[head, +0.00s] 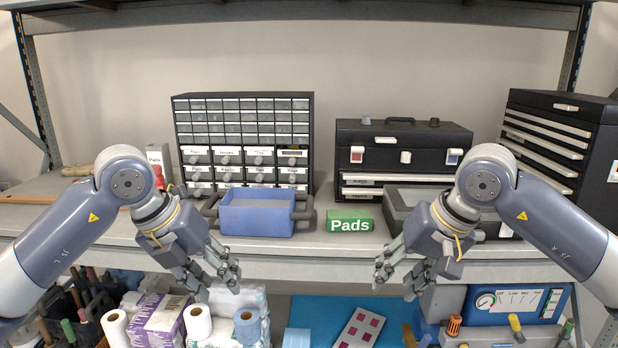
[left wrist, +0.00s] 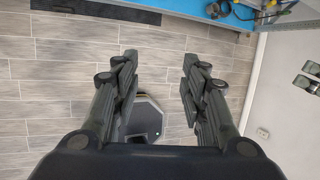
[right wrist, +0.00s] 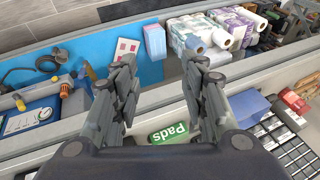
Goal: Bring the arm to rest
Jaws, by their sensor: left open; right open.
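My left gripper (head: 217,272) hangs in front of the shelf edge at left centre, open and empty. In the left wrist view its fingers (left wrist: 160,85) are spread above the tiled floor. My right gripper (head: 397,285) hangs in front of the shelf edge at right centre, also open and empty. In the right wrist view its fingers (right wrist: 163,85) are apart, with nothing between them. Both arms are bent at the elbow, and the two grippers are apart from each other.
The shelf holds a blue bin (head: 256,214), a green Pads box (head: 350,220), a drawer cabinet (head: 245,110), a black toolbox (head: 400,150) and a black drawer chest (head: 560,130). Paper rolls (head: 198,322) and a blue mat (head: 310,310) lie on the lower shelf.

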